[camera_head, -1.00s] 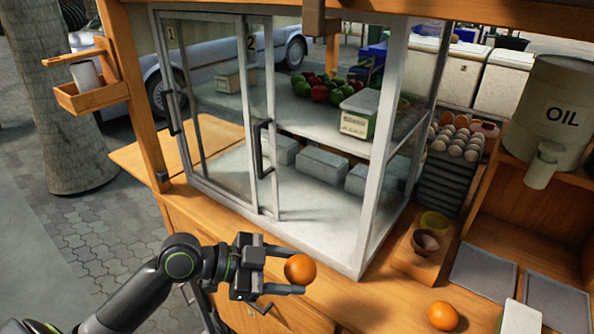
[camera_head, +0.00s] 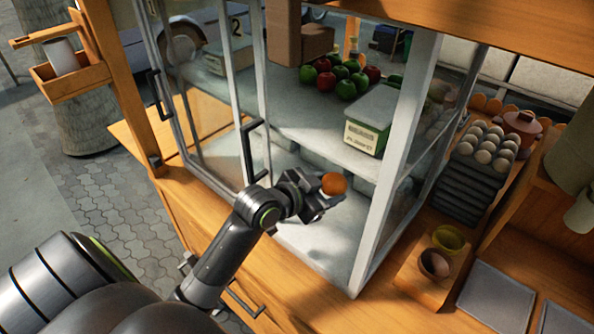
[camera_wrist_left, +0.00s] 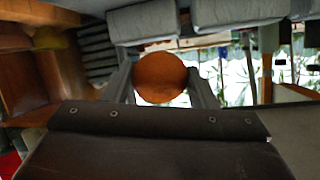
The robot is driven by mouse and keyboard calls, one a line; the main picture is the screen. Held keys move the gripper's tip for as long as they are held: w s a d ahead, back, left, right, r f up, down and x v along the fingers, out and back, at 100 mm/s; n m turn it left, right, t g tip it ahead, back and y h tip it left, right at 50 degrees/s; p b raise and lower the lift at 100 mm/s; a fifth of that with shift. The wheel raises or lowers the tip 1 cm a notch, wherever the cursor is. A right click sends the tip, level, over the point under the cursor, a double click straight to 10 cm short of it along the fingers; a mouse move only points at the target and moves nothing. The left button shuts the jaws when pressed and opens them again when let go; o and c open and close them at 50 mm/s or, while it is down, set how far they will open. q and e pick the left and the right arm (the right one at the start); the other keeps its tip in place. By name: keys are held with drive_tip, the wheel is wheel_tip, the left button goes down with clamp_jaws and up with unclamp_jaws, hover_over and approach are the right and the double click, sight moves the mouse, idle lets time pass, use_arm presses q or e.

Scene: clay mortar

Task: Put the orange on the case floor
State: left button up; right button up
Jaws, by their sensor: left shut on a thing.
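The orange (camera_head: 335,184) is held between the fingers of my left gripper (camera_head: 325,189), at the open right side of the glass case. In the left wrist view the orange (camera_wrist_left: 160,78) sits between the two fingers. The gripper and orange are above the white case floor (camera_head: 340,252) and below the level of the shelf (camera_head: 290,120); a gap to the floor seems to show, its size hard to judge. My arm hides part of the floor. My right gripper is not in view.
The sliding glass door with its dark handle (camera_head: 252,150) stands left of my gripper. The white case post (camera_head: 393,170) stands to its right. A green-lidded box (camera_head: 370,122) stands on the shelf above.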

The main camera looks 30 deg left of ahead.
use_arm(q)
drive_tip(key=shift+w+a+r+n+y, duration=0.15)
drive_tip(key=shift+w+r+n+y, duration=0.1)
drive_tip(key=shift+w+n+y, duration=0.2)
drive_tip(key=shift+w+a+y, duration=0.1)
drive_tip(key=shift+w+y, duration=0.15)
drive_tip(key=shift+w+n+y+p, duration=0.2)
drive_tip(key=shift+n+y+p, duration=0.1)
drive_tip(key=shift+n, duration=0.05)
drive_tip(key=shift+a+f, duration=0.1)
drive_tip(key=shift+f, duration=0.2)
wheel_tip(320, 180, down, 5)
drive_tip(key=shift+f, duration=0.15)
wheel_tip(320, 180, down, 4)
drive_tip(key=shift+r, duration=0.1)
drive_tip(key=shift+f, duration=0.2)
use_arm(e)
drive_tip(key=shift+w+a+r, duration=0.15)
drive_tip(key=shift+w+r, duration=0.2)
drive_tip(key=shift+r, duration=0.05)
